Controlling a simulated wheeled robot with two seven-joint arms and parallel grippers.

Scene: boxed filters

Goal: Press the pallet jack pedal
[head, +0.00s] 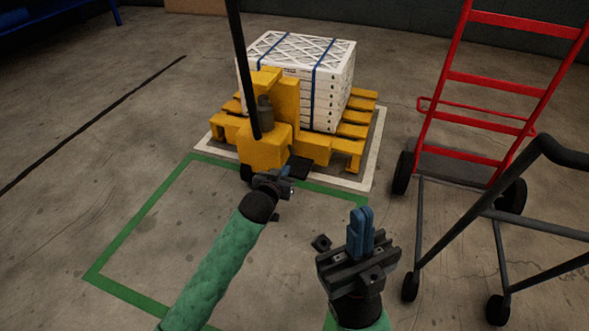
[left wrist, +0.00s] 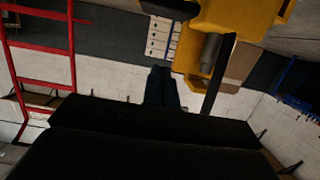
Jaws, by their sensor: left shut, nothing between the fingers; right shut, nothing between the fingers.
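The yellow pallet jack (head: 266,148) stands at the centre back with its dark handle upright; its yellow body also shows in the left wrist view (left wrist: 240,18). A small dark pedal (head: 300,166) sticks out low at its front right, and a dark flat piece that looks like it shows in the left wrist view (left wrist: 170,8). My left gripper (head: 287,172) is shut and empty, close to the pedal; I cannot tell whether they touch. Its fingers show in the left wrist view (left wrist: 160,84). My right gripper (head: 361,222) is shut and empty, in front of the pallet's right side.
White boxed filters (head: 318,85) with blue straps are stacked on a yellow pallet (head: 354,132) inside a white floor outline. A green floor outline (head: 140,220) lies in front. A red hand truck (head: 480,78) and a dark-framed cart (head: 480,205) stand at the right. The left floor is clear.

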